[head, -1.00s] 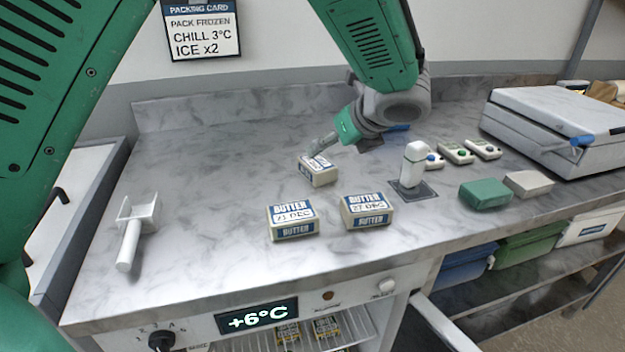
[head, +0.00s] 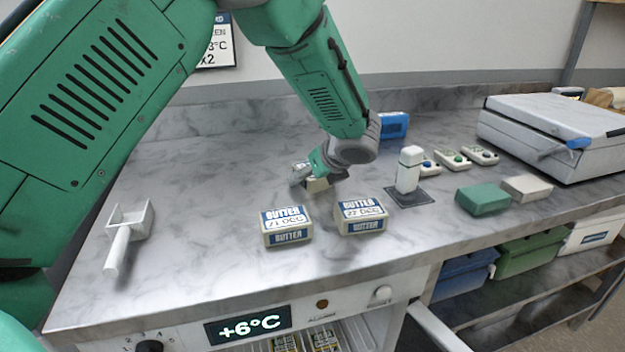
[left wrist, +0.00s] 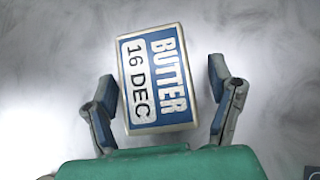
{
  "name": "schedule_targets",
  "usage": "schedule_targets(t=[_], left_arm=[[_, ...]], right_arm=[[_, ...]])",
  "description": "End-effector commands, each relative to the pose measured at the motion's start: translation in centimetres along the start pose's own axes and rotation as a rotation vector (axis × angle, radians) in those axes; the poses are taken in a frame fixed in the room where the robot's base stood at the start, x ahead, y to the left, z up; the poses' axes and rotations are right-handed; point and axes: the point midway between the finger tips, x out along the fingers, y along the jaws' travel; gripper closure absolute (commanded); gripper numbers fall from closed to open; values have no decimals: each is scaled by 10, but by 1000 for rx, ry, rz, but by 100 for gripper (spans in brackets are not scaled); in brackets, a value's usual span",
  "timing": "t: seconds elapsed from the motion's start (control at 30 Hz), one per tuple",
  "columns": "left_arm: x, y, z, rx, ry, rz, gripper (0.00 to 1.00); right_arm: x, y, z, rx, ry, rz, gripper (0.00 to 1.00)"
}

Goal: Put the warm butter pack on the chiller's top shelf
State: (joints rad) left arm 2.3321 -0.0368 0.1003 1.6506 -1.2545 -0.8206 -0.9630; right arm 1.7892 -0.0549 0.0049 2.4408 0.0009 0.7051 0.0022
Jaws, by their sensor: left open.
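Several butter packs are on the marble counter. One pack, labelled 16 DEC in the left wrist view (left wrist: 155,78), lies between the spread fingers of my left gripper (left wrist: 165,100), with a gap on each side. In the head view this pack (head: 317,185) is mostly hidden by my left gripper (head: 312,175). Two more packs, the left one (head: 287,226) and the right one (head: 361,214), stand nearer the front edge. The chiller (head: 365,305) is under the counter, its display (head: 248,325) reading +6°C, with packs on a wire shelf inside. I cannot tell which pack is warm.
A white scoop (head: 128,230) lies at the left. A white upright device (head: 409,170) stands right of the packs, near a green block (head: 483,199) and a grey block (head: 527,188). A large white case (head: 550,130) is at the right. The chiller's door (head: 437,327) stands open.

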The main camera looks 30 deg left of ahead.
Motion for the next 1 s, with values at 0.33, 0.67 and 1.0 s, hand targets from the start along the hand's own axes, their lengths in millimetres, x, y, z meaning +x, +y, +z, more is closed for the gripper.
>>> schedule_targets(t=[0.33,0.67,1.0], left_arm=[[3,1,1,-1,3,0,73],[2,1,1,-1,3,1,93],[-40,1,43,-4,0,-3,93]], right_arm=[[0,0,0,0,0,0,60],[-1,0,0,0,0,0,60],[-16,0,-1,0,0,0,60]])
